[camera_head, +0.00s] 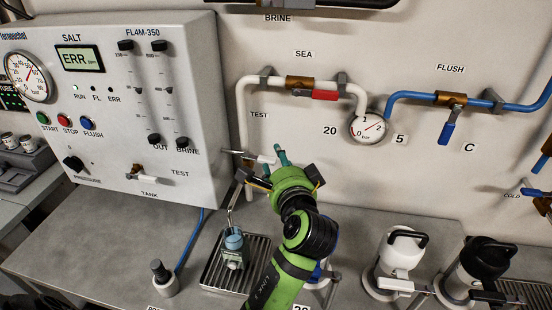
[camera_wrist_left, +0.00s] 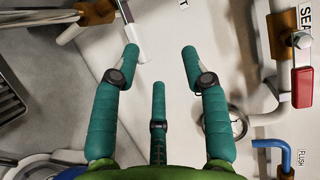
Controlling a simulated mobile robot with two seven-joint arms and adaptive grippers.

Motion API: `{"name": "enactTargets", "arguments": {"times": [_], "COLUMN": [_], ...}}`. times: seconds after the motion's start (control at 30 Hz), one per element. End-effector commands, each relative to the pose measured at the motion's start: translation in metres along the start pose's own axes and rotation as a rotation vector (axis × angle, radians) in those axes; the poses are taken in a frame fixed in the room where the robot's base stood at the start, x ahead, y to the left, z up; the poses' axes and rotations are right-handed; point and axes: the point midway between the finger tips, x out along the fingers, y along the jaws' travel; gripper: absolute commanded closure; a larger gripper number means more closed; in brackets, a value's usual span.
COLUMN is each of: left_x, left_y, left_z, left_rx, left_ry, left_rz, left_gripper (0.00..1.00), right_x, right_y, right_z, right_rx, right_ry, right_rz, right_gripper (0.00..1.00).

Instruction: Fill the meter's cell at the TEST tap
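The TEST tap's white lever (camera_head: 266,158) sticks out from the wall below the TEST label. In the left wrist view the lever (camera_wrist_left: 132,40) lies beside the left fingertip; I cannot tell whether they touch. A thin metal spout (camera_head: 230,216) comes down from the tap. The small grey-blue meter (camera_head: 234,256) stands upright on the drip tray (camera_head: 211,275), under the spout. Whether its cell holds liquid cannot be seen. My left gripper (camera_head: 278,160) is at the lever, its teal fingers spread (camera_wrist_left: 160,62) with nothing between them. My right gripper is not in view.
The panel (camera_head: 200,100) shows ERR on its SALT display (camera_head: 80,58). White (camera_head: 400,255) and black (camera_head: 480,265) jugs stand at right. The SEA valve has a red handle (camera_head: 318,95).

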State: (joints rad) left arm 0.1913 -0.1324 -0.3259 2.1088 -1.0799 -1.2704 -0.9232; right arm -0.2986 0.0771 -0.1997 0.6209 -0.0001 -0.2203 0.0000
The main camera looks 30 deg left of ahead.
Motion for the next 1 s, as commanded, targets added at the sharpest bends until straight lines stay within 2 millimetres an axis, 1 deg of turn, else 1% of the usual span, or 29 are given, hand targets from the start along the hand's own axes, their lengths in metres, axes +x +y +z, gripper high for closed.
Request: {"name": "enactTargets", "arguments": {"times": [0.2,0.4,0.7,0.9,1.0], "left_x": [-0.015,-0.024,-0.025,-0.025,-0.025], "left_y": [0.006,0.010,0.011,0.009,0.011], "left_z": [0.002,0.003,0.004,0.004,0.004], "left_rx": [0.002,0.001,0.001,0.004,0.002], "left_ry": [-0.002,-0.004,-0.005,-0.006,-0.006], "left_rz": [0.008,0.011,0.012,0.013,0.012], "left_gripper": [0.55,0.55,0.55,0.55,0.55], "right_x": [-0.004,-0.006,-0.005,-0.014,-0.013], "right_y": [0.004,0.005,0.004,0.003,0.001], "right_z": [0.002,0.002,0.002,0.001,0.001], "right_rx": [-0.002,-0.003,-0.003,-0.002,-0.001], "right_ry": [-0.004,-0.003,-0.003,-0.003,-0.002], "right_rz": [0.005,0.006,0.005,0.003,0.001], "right_gripper": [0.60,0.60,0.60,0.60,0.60]}}
